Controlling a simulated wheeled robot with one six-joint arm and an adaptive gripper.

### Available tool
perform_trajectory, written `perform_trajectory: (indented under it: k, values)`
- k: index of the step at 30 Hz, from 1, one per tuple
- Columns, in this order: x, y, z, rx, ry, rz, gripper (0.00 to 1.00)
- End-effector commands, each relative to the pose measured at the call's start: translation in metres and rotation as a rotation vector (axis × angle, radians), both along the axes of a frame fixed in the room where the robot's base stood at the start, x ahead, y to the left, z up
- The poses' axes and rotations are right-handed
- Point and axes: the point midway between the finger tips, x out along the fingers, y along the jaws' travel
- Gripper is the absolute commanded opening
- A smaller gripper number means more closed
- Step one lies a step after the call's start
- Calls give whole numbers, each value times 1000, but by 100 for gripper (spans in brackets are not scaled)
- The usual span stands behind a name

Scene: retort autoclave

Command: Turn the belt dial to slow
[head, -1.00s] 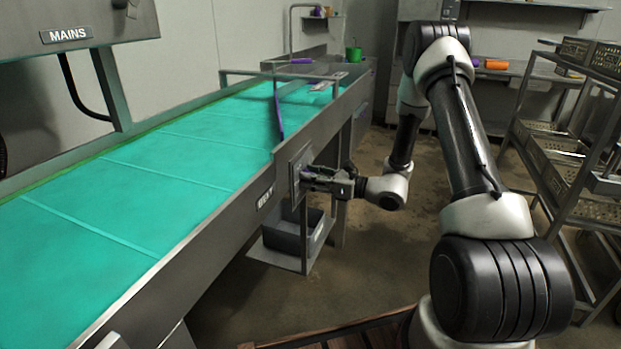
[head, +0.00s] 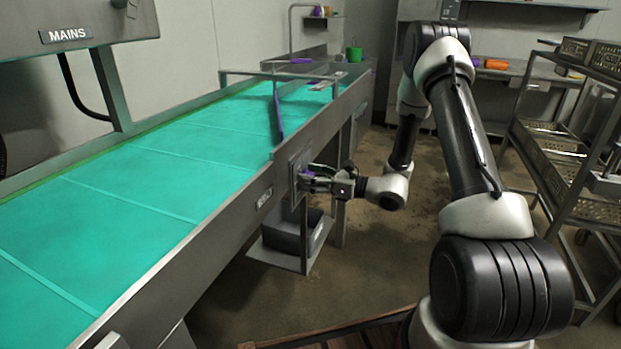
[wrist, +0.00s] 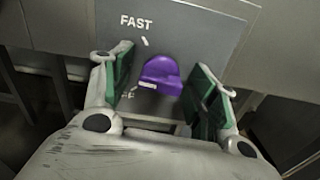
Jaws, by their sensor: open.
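The belt dial (wrist: 162,72) is a purple knob on a grey plate in the wrist view. The word FAST is printed above it, with a white tick below the word. Another label at its lower left is mostly hidden by a finger. A white mark shows at the dial's lower left edge. My gripper (wrist: 163,88) is open, with one green-padded finger on each side of the dial and gaps between. In the head view my gripper (head: 318,180) is at the plate on the belt's side, with a bit of the purple dial (head: 306,174) showing.
The green conveyor belt (head: 140,190) runs along the left, with a BELT label (head: 265,198) on its side rail. A grey bin (head: 290,236) sits on a shelf below the plate. A rack of crates (head: 570,150) stands at the right. Floor between is clear.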

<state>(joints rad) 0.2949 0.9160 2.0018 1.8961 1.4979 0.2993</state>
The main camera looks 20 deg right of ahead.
Motion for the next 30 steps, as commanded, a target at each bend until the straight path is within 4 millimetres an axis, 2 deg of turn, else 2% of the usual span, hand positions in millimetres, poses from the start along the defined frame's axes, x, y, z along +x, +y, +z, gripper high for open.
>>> perform_trajectory:
  k: [5,12,18,23,30]
  values:
    - [-11,-18,0,0,1,-4,59]
    - [-44,-62,0,0,1,-5,59]
    - [-63,-88,0,1,0,-4,59]
    - [-70,-96,0,0,0,-1,59]
    - [-70,-97,0,0,0,-1,59]
